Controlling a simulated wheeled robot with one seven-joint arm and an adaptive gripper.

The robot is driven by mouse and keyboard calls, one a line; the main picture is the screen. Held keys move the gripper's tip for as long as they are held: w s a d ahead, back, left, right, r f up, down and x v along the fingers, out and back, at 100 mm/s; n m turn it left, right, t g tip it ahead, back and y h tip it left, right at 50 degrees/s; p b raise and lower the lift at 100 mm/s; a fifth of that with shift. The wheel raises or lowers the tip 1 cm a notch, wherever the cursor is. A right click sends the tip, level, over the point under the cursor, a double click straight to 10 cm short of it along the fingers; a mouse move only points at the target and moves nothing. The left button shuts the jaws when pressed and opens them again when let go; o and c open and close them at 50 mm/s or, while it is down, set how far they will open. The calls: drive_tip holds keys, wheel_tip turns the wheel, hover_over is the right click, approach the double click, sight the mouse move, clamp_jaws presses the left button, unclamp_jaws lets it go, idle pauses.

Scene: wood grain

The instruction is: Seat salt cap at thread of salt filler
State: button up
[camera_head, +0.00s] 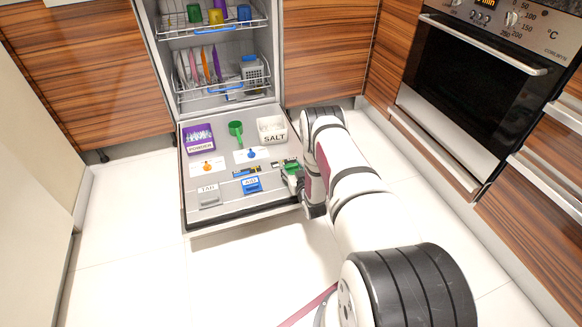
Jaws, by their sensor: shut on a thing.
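My gripper (291,180) is low over the right side of the lowered dishwasher door. It is shut on a small green piece, which looks like the salt cap (291,168). My wrist and fingers cover part of it. A small dark patch with green shows just behind the cap on the door; I cannot tell whether this is the salt filler or its thread. Whether the cap touches anything beneath it is also too small to tell.
The dishwasher door (225,213) lies open, carrying a purple powder box (199,138), green funnel (236,131), white salt box (271,129), grey TAB box (209,195) and blue box (251,185). Loaded racks (215,28) stand behind. An oven (480,75) is at right.

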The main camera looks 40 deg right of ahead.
drive_tip(key=shift+f, duration=1.05)
drive_tip(key=o, duration=1)
drive_tip(key=shift+o, duration=0.2)
drive_tip(key=shift+s, duration=0.1)
drive_tip(key=v, duration=1.2)
drive_tip(key=shift+f, duration=0.1)
